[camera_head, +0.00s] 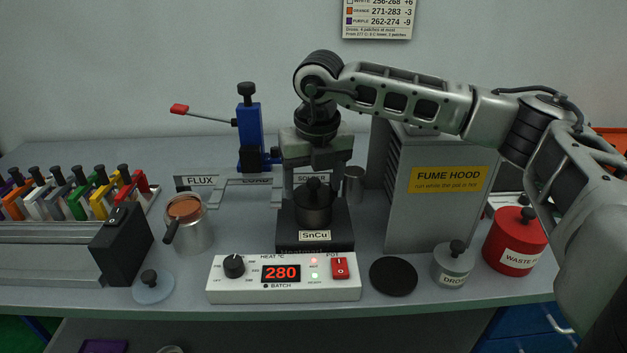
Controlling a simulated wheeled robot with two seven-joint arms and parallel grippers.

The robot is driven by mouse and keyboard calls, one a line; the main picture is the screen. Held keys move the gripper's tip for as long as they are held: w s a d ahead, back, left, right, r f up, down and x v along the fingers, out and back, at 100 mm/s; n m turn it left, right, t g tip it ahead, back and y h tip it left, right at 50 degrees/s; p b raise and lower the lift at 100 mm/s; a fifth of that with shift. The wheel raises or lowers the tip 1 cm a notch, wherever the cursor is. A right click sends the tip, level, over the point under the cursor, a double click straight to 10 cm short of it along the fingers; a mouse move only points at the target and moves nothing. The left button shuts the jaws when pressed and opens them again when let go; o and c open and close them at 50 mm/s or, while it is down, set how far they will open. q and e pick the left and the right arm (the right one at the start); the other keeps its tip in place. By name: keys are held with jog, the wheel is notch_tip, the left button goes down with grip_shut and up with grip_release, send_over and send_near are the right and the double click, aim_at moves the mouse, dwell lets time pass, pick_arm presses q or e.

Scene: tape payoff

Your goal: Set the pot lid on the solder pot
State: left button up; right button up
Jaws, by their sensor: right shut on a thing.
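The solder pot (313,213) is a dark cylinder on a black base labelled SnCu, in the middle of the bench. The dark pot lid (313,192), with a black knob, is at the pot's mouth, upright and in line with it. My right gripper (314,177) points straight down over the pot and is shut on the pot lid by its knob. The fingertips blend into the dark knob. I cannot tell whether the lid's rim touches the pot all round. My left gripper is not in view.
A control box (283,279) reading 280 stands in front of the pot. The fume hood (439,200) is close on the right, a blue stand (249,137) on the left. A black disc (393,277), dross can (452,266) and red waste can (515,243) sit at front right.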

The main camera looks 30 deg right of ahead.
jog(key=shift+f, duration=0.3)
jog(key=o, duration=1.2)
jog(key=shift+r, duration=0.1)
jog(key=shift+r+p, duration=2.1)
jog(key=shift+r, duration=1.35)
